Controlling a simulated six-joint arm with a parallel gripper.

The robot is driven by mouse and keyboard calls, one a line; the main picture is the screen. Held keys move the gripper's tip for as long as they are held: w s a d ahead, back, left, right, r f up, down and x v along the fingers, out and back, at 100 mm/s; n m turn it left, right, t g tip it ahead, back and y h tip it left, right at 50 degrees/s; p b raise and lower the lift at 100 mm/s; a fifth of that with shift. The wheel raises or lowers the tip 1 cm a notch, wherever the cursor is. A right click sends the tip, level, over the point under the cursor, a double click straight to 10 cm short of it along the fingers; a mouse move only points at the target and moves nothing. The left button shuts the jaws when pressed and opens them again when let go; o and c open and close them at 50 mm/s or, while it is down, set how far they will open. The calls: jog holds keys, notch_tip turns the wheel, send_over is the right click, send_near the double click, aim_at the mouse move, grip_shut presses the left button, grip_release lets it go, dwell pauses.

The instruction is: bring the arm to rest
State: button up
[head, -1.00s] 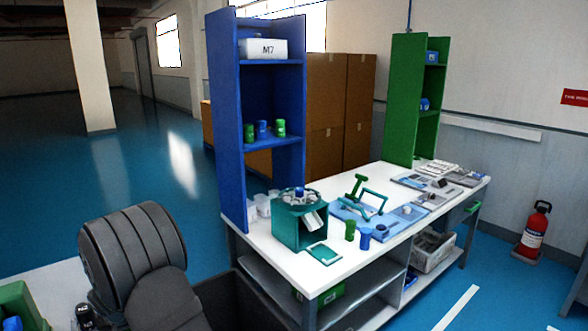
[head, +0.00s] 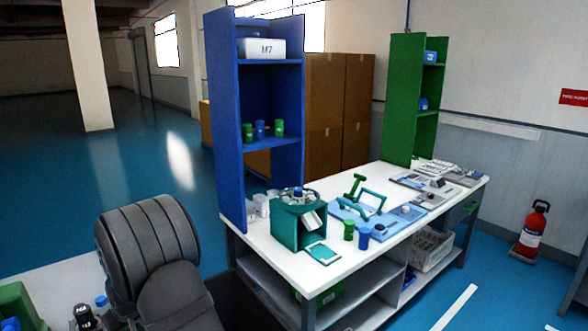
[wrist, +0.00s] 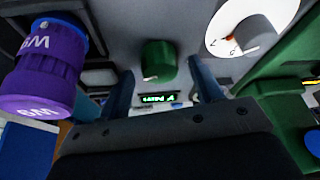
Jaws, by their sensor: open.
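My gripper (wrist: 163,88) shows in the wrist view with its two dark fingers spread apart and nothing between them. A green knob (wrist: 159,60) on a grey panel shows beyond the gap between the fingers. In the head view my dark grey arm fills the lower left, beside the white workbench (head: 345,262); the gripper itself is not visible there.
In the wrist view a purple container (wrist: 38,80) stands close at the left. A white dial (wrist: 252,28) and a lit green display (wrist: 158,98) are ahead.

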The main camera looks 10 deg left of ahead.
jog(key=v, duration=0.9)
jog(key=shift+r, duration=0.15)
